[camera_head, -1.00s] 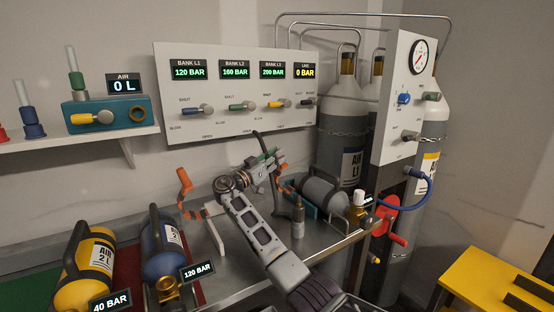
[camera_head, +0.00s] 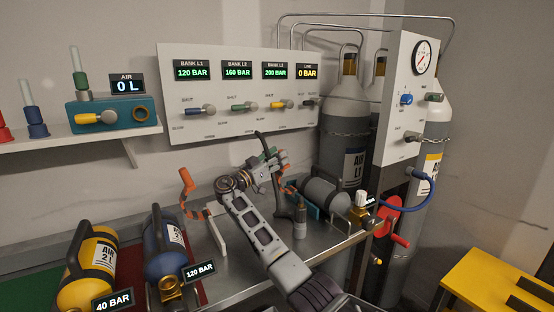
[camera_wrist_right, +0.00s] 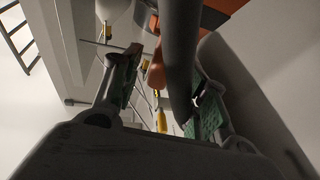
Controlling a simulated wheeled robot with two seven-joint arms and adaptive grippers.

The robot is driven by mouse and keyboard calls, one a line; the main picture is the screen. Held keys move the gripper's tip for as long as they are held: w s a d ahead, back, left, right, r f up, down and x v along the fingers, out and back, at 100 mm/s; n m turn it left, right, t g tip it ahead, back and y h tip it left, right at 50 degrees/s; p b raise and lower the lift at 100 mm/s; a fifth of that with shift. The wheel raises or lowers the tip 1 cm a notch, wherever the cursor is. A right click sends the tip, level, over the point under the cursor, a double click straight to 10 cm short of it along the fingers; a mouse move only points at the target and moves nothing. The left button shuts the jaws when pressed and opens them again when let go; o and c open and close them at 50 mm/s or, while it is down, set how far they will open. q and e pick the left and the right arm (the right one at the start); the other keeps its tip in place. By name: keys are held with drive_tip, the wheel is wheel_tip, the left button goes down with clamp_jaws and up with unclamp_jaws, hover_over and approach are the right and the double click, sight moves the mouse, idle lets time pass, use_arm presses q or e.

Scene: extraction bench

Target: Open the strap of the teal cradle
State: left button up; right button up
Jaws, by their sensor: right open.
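The teal cradle (camera_head: 314,211) is on the metal bench and a grey cylinder (camera_head: 327,196) lies in it. An orange strap part (camera_head: 289,190) shows at its left end, partly behind my gripper. My right gripper (camera_head: 270,166) is at this left end, above the bench. In the right wrist view its two green-padded fingers (camera_wrist_right: 165,100) are open. An orange lever (camera_wrist_right: 156,76) and a thick dark grey bar are between or just beyond them; I cannot tell whether they touch. The strap's fastening is hidden. My left gripper is out of view.
A pale cradle (camera_head: 218,236) with a raised orange strap (camera_head: 186,179) stands left of my arm. A small grey bottle (camera_head: 300,222) is close right of my arm. The valve panel (camera_head: 240,130) is behind.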

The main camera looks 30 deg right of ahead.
wheel_tip(320, 180, up, 10)
drive_tip(key=shift+f, duration=0.2)
idle(0.3)
drive_tip(key=shift+r, duration=0.1)
idle(0.4)
